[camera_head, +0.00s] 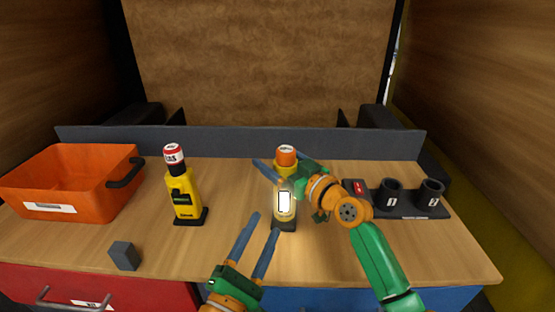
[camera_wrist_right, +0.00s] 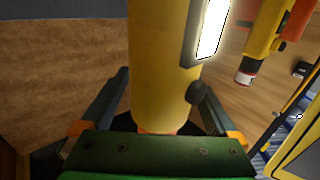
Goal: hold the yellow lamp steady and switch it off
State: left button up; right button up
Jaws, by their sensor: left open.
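The yellow lamp (camera_head: 284,219) stands upright at the middle of the table, with an orange cap and a white panel glowing brightly. In the right wrist view its yellow body (camera_wrist_right: 160,60) fills the middle, with the lit panel (camera_wrist_right: 211,30) and a dark round knob (camera_wrist_right: 195,93) on its right side. My right gripper (camera_head: 280,165) is around the lamp's upper part, one finger on each side; the fingers look spread, and contact is unclear. My left gripper (camera_head: 264,222) is open and empty, in front of the lamp and slightly left, fingers pointing up towards it.
A yellow device with a red-and-white cap (camera_head: 184,196) stands left of the lamp. An orange bin (camera_head: 70,187) is at far left, a grey cube (camera_head: 124,256) near the front edge. A black holder with two cups (camera_head: 411,203) is at right. A low grey wall (camera_head: 220,143) closes the back.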

grip_shut()
jog(key=shift+o, duration=0.9)
grip_release()
